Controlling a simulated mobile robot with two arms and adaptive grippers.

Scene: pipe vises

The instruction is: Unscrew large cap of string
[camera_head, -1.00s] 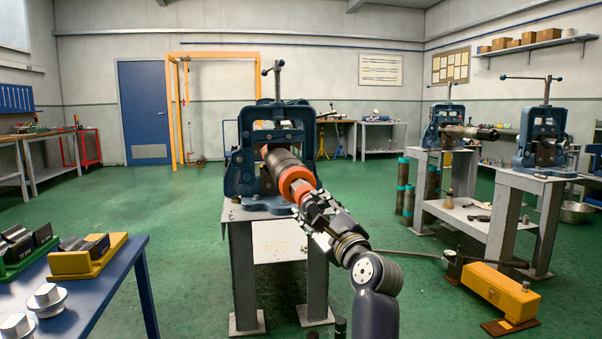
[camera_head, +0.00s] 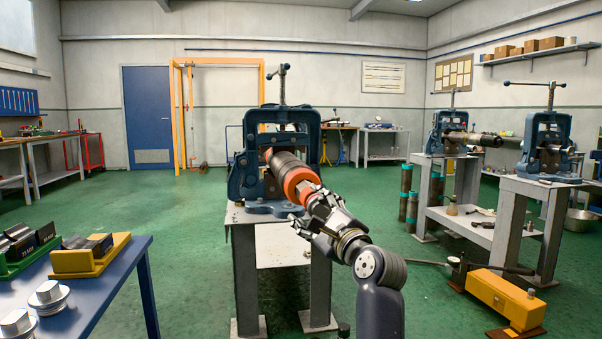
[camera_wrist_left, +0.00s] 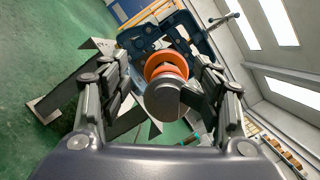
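A dark pipe string (camera_head: 280,164) with an orange ring (camera_head: 299,180) is clamped in the blue pipe vise (camera_head: 247,172) on a grey stand and points toward me. Its near end is a grey cap (camera_wrist_left: 162,101), which shows round in the left wrist view, in front of the orange ring. My left gripper (camera_head: 312,208) is at this end. In the left wrist view its fingers (camera_wrist_left: 160,88) are apart on either side of the cap. A gap shows on the left side; I cannot tell if the right finger touches. My right gripper is not in view.
A blue table (camera_head: 112,285) with yellow and green holders and metal caps stands at the left. A yellow pump unit (camera_head: 503,294) lies on the floor at the right. More vises (camera_head: 545,145) stand behind it. The green floor left of the stand is clear.

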